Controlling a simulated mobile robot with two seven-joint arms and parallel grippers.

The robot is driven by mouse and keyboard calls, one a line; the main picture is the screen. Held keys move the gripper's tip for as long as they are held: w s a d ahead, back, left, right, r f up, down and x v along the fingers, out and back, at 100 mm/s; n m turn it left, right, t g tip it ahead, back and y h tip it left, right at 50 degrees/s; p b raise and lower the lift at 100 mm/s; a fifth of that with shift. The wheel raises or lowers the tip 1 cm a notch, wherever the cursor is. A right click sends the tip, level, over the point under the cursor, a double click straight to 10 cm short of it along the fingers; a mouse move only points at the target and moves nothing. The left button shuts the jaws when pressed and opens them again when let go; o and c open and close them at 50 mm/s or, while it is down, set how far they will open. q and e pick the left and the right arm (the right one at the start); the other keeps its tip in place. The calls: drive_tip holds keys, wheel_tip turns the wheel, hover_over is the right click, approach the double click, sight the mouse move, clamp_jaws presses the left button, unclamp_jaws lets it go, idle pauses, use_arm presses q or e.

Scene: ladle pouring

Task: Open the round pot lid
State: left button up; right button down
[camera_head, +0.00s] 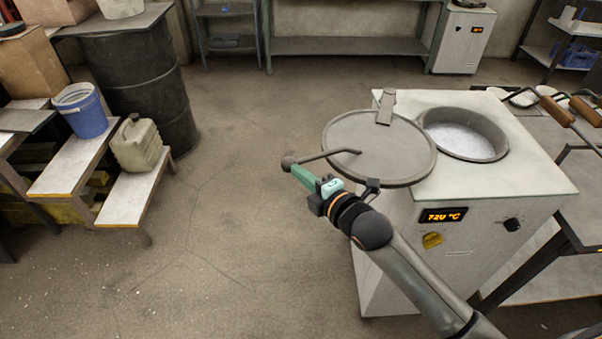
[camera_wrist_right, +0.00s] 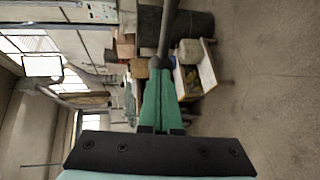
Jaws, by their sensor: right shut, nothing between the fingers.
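The round grey lid (camera_head: 378,150) is swung to the left of the pot (camera_head: 466,134) and overhangs the left edge of the white furnace (camera_head: 530,183). The pot mouth is uncovered, and pale silvery contents show inside. A thin rod handle (camera_head: 328,155) with a dark ball end sticks out left from the lid. My right gripper (camera_head: 292,168) is shut and empty, its green fingers at the ball end. The right wrist view shows the shut fingers (camera_wrist_right: 161,82) close to the ball (camera_wrist_right: 165,62); I cannot tell whether they touch. My left gripper is out of view.
A black drum (camera_head: 145,85), a blue bucket (camera_head: 81,110) and a beige jerrycan (camera_head: 138,145) stand at the left. Wooden-handled tools (camera_head: 560,110) lie at the right of the furnace. The floor left of the furnace is clear.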

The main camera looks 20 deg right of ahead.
drive_tip(key=w+a+m+h+b, duration=0.1)
drive_tip(key=w+a+h+b, duration=0.1)
drive_tip(key=w+a, duration=0.4)
drive_tip(key=w+b, duration=0.1)
drive_tip(key=w, duration=0.4)
drive_tip(key=shift+w+a+m+b, duration=0.2)
drive_tip(key=shift+w+m+b, duration=0.05)
drive_tip(key=shift+m+b, duration=0.1)
drive_tip(key=shift+s+r, duration=0.1)
